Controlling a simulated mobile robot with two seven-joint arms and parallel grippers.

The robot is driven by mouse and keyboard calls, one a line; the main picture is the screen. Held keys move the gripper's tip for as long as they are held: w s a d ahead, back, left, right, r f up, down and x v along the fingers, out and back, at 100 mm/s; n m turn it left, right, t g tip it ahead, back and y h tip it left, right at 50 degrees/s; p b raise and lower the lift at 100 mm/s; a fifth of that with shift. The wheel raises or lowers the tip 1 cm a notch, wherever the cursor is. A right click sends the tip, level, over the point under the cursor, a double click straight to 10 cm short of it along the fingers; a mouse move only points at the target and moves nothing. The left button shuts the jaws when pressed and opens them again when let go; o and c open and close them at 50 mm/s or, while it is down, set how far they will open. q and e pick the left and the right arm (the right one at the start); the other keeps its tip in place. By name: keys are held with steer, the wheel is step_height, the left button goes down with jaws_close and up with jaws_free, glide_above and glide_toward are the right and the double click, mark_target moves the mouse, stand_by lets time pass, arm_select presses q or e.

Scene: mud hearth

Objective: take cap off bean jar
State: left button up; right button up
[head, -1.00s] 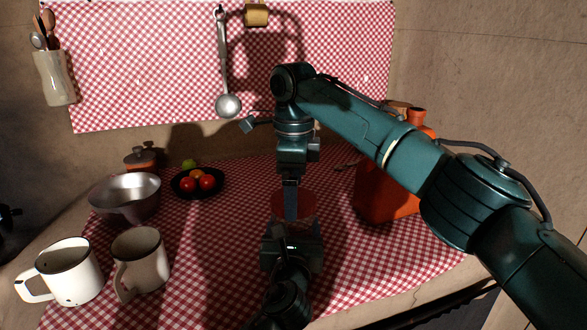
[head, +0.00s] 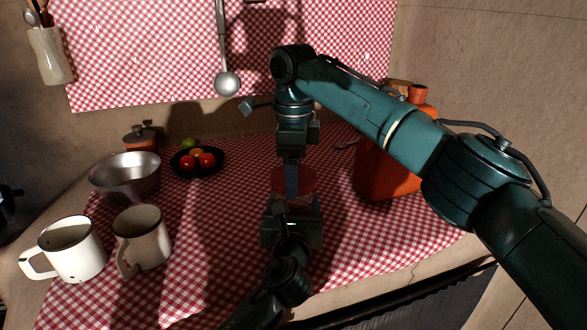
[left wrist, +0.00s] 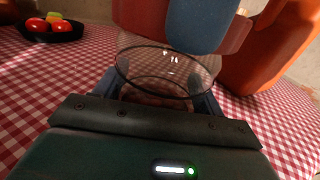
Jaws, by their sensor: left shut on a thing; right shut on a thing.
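The bean jar (left wrist: 165,72) is clear glass with brown contents low inside, in the left wrist view. My left gripper (left wrist: 160,92) is shut around it from the near side. In the head view my left gripper (head: 291,208) hides most of the jar. The wide red cap (head: 308,181) shows just above it, and also at the top of the left wrist view (left wrist: 150,14). My right gripper (head: 291,190) points straight down from above and is shut on the cap. One blue finger crosses the cap's near side. I cannot tell whether cap and rim touch.
An orange-red canister (head: 385,172) stands close on the right. A dark fruit bowl (head: 218,167), a metal bowl (head: 124,180) and two mugs (head: 82,262) (head: 150,240) stand left. A ladle (head: 227,83) hangs behind. The checked cloth (head: 385,235) is clear at front right.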

steer(key=n, duration=0.3)
steer(key=shift+n, duration=0.4)
steer(key=n, duration=1)
steer(key=shift+n, duration=0.3)
steer(key=n, duration=1.4)
steer(key=shift+r+n, duration=0.1)
steer(key=shift+n, duration=0.3)
steer(key=n, duration=1.2)
steer(key=shift+n, duration=0.4)
steer(key=n, duration=1.2)
steer(key=shift+r, duration=0.1)
steer(key=shift+r, duration=0.15)
